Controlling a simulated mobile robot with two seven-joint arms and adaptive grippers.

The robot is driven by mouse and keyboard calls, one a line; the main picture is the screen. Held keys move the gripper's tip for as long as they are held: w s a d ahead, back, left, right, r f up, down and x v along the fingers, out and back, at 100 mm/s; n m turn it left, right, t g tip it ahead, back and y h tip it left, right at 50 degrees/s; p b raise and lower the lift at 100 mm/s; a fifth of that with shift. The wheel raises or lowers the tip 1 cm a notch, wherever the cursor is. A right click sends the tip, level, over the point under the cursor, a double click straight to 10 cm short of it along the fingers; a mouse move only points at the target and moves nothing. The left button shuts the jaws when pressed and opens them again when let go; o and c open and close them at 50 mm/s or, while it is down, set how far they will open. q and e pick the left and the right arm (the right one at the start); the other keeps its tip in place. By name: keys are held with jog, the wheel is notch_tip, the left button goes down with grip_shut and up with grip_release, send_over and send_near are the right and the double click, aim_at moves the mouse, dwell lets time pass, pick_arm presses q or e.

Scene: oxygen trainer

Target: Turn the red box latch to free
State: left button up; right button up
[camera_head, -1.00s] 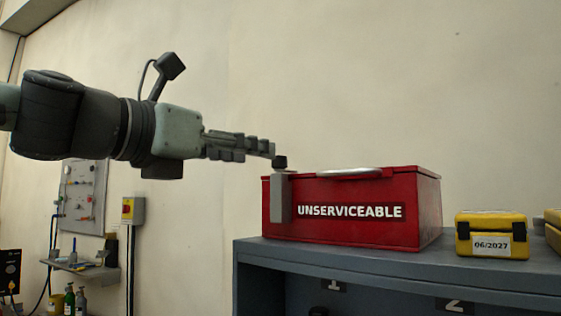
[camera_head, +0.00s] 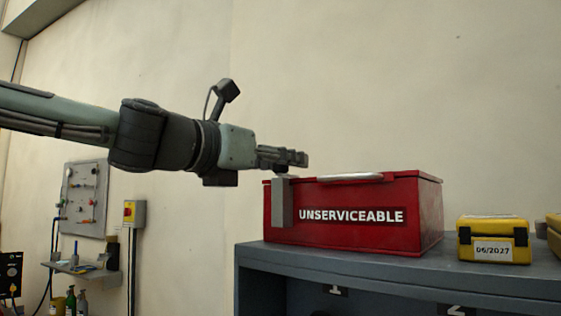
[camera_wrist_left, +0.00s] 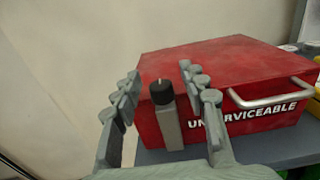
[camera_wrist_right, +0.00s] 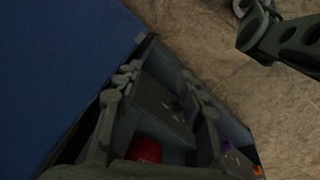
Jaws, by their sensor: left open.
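The red box (camera_head: 405,190), marked UNSERVICEABLE, sits on the grey cabinet top. It also shows in the left wrist view (camera_wrist_left: 240,60). Its grey latch (camera_head: 282,205) stands upright at the front left corner. In the left wrist view the latch (camera_wrist_left: 169,125) has a black knob (camera_wrist_left: 161,92) on top with a pale mark. My left gripper (camera_head: 300,158) is open, above the box's front left edge, and hides the knob in the head view. Its fingers (camera_wrist_left: 160,78) appear on either side of the knob, without visible grip. My right gripper (camera_wrist_right: 160,76) is open, low beside a shelf compartment.
A silver handle (camera_head: 350,177) lies along the box's front top edge. A yellow case (camera_head: 492,238) stands to the right on the grey cabinet (camera_head: 300,258). A blue surface (camera_wrist_right: 60,70) and a red object (camera_wrist_right: 145,150) are near my right gripper. Space above the box is clear.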

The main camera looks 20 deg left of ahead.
pick_arm(q)
grip_shut()
pick_arm(e)
jog(key=shift+w+a, duration=0.1)
jog(key=shift+a, duration=0.3)
